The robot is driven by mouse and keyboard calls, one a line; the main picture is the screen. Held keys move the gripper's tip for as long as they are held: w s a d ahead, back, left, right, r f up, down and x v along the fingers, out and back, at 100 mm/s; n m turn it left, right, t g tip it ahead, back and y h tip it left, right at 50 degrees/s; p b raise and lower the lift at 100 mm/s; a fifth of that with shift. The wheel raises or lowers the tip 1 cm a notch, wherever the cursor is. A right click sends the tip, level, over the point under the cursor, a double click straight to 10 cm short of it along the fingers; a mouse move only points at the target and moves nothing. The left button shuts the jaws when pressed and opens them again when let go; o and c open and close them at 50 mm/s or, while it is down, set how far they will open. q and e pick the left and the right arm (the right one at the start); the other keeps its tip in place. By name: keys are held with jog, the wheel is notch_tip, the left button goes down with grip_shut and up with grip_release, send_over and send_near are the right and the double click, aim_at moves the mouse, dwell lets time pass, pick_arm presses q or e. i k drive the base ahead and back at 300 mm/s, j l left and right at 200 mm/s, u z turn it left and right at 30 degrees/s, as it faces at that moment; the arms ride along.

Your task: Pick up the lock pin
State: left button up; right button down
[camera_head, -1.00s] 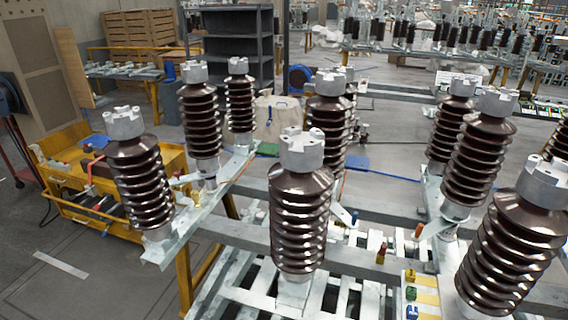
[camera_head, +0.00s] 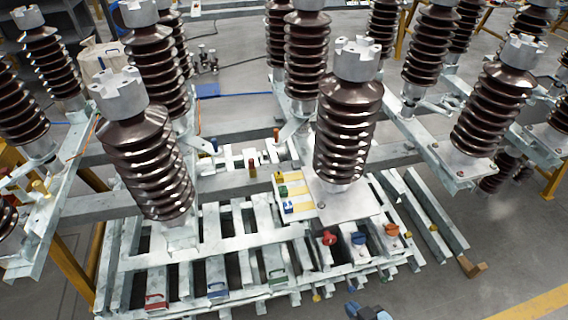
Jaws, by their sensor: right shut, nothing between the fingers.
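I cannot tell for sure which small part is the lock pin. Candidates are a red knobbed part (camera_head: 329,238), a blue knobbed part (camera_head: 358,238) and an orange knobbed part (camera_head: 391,230), in a row on the front right of the pale metal frame (camera_head: 215,243). My right gripper (camera_head: 366,311) shows only in part at the bottom edge, dark and blue-grey, in front of and apart from the knobbed row. It is shut and empty. My left gripper is not in view.
Tall brown ribbed insulators (camera_head: 348,130) with grey caps stand on the frames and block much of the space. A yellow-striped plate (camera_head: 296,184) carries small blocks. Red, blue and green handles (camera_head: 157,301) line the front edge.

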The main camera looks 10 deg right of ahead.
aim_at(251, 166)
jog(key=i+j+z, duration=0.15)
jog(key=j+z, duration=0.2)
jog(key=i+j+z, duration=0.15)
jog(key=j+z, duration=0.2)
jog(key=i+j+z, duration=0.1)
jog(key=j+z, duration=0.2)
